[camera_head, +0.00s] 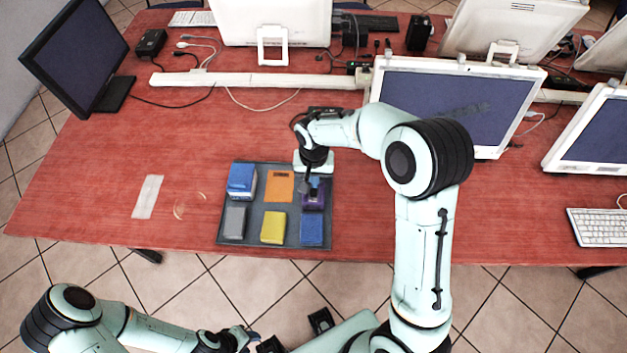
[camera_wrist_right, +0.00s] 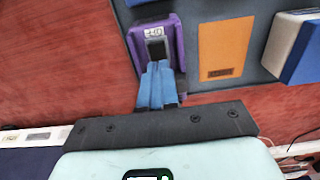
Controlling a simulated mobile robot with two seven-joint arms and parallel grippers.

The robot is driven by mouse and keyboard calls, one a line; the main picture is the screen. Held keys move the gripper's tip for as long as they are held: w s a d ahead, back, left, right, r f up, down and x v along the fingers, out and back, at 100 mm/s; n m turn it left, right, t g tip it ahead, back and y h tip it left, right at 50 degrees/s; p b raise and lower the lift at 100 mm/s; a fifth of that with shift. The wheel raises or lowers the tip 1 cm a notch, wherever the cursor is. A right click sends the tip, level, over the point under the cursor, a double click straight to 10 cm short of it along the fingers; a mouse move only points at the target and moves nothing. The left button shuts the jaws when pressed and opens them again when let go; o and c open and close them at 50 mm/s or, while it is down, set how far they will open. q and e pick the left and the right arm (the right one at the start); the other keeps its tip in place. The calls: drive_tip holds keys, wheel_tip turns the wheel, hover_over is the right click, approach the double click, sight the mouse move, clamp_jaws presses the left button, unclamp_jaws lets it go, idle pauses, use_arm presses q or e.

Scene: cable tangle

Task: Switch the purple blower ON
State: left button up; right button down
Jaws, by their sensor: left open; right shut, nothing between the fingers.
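The purple blower (camera_head: 321,203) sits in the right back cell of a dark grey tray (camera_head: 248,241). In the right wrist view the purple blower (camera_wrist_right: 136,46) shows a dark recessed switch (camera_wrist_right: 156,49) and a small white label (camera_wrist_right: 153,32), which seems to read OFF upside down. My right gripper (camera_head: 313,185) is shut and empty, its blue fingertips (camera_wrist_right: 158,68) over the near end of the switch. I cannot tell whether they touch it. My left gripper (camera_head: 251,337) is at the bottom of the head view, open, low and away from the table.
The tray also holds an orange panel (camera_head: 279,186), a blue-and-white block (camera_head: 242,180), a grey block (camera_head: 235,222), a yellow block (camera_head: 273,227) and a blue block (camera_head: 311,229). Monitors (camera_head: 455,100) and cables stand behind.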

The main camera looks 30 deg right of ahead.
drive_tip(key=shift+f, duration=0.5)
